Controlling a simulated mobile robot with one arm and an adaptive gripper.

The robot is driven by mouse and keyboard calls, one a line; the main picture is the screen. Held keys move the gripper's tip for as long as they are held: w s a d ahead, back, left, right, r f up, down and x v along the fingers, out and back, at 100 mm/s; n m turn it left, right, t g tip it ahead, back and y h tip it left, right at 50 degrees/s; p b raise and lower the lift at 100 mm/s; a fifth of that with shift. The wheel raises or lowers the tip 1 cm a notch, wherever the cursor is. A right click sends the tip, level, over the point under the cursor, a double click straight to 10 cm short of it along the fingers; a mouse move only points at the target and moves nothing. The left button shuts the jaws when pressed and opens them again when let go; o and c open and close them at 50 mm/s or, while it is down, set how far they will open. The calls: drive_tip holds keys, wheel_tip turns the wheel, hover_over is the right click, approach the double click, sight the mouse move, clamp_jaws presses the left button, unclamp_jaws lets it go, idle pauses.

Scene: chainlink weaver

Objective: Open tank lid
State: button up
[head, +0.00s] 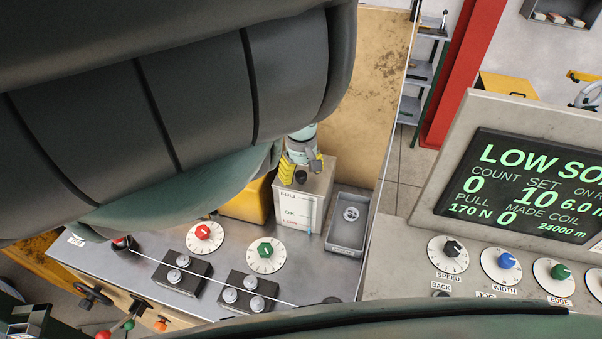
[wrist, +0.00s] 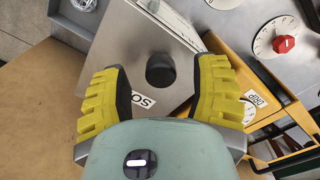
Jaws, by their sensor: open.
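The tank (head: 290,211) is a pale metal box with a FULL/OK/LOW gauge on its front, standing at the back of the bench in the head view. Its flat lid (head: 321,183) is on top and looks closed. A round black knob (head: 301,177) stands on the lid. In the wrist view the lid (wrist: 127,50) fills the middle, with the knob (wrist: 160,70) at its centre. My gripper (head: 301,168) is open, with yellow padded fingers. It is above the lid, and in the wrist view its fingers lie either side of the knob, apart from it.
A grey tray (head: 346,236) holding a round part stands right of the tank. A yellow box (head: 246,204) is on its left. Red (head: 203,231) and green (head: 265,250) dials and roller blocks lie in front. My arm hides much of the upper left.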

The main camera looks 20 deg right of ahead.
drive_tip(key=shift+f, duration=0.35)
drive_tip(key=shift+c, duration=0.2)
clamp_jaws()
